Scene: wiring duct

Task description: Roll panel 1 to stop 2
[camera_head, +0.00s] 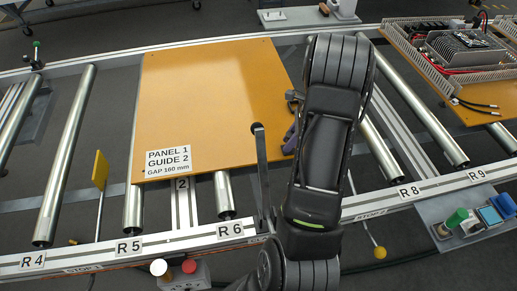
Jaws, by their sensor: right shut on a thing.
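Panel 1 (210,95) is a flat orange board lying on the rollers, left of the middle in the head view. Its white label reads PANEL 1, GUIDE 2, GAP 160 mm. My right gripper (292,118) is at the panel's right edge, shut on it; a purple part shows there, and my arm hides much of the grip. The STOP 2 label (371,212) is on the front rail, to the right of the panel. A rod with a yellow ball (380,252) hangs below it; the stop's upper part is not clearly seen. My left gripper is not in view.
A yellow plate on a rod (100,170) stands left of the panel, near the STOP 1 label. A grey lever (262,170) rises beside the panel's front right. Bare rollers (408,115) lie to the right, before an orange board with electronics (462,65).

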